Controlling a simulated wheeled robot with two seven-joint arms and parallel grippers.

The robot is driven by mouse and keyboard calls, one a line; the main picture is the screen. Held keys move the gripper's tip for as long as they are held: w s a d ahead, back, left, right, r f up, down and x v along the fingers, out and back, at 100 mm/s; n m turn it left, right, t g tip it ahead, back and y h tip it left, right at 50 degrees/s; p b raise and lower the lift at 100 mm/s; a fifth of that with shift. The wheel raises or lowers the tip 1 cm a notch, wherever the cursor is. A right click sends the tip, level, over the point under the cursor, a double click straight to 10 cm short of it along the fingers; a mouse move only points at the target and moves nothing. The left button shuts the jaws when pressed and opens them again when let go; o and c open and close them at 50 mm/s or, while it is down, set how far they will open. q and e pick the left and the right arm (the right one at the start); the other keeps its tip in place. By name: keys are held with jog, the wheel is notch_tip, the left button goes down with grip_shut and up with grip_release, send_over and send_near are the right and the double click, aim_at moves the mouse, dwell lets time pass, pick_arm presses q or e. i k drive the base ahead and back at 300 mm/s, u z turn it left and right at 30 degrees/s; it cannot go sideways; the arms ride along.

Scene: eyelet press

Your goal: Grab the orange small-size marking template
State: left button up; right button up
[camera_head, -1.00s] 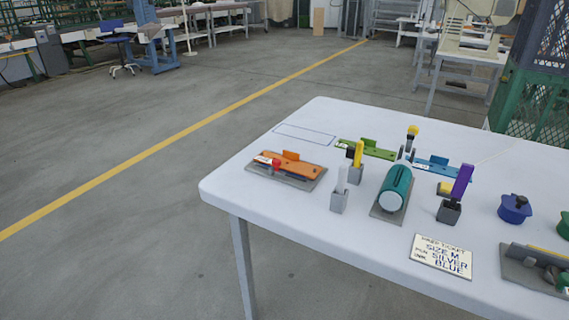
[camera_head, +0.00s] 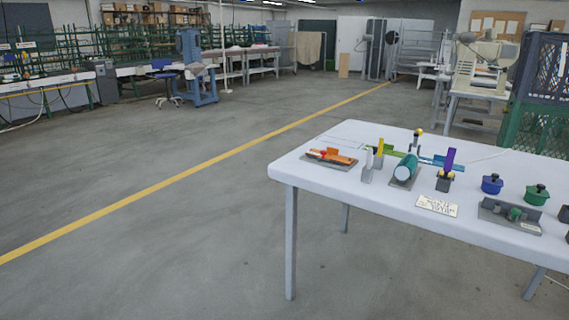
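The orange marking template (camera_head: 343,160) lies on a grey base near the left end of the white table (camera_head: 300,171). It has a raised orange tab, and a small red part sits at its front left. A green template (camera_head: 372,150) and a blue template (camera_head: 455,166) lie farther back on the table, partly hidden by things in front. Neither of my grippers is in view.
A teal cylinder (camera_head: 406,167) on a grey base stands mid-table. Holders with a white (camera_head: 369,160), a yellow and a purple (camera_head: 449,160) upright piece stand near it. A ticket (camera_head: 436,206) lies at the front. The floor left of the table is clear.

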aim_at(332, 153)
jog(key=u, duration=0.8)
jog(key=i, duration=2.2)
jog(key=z, duration=0.55)
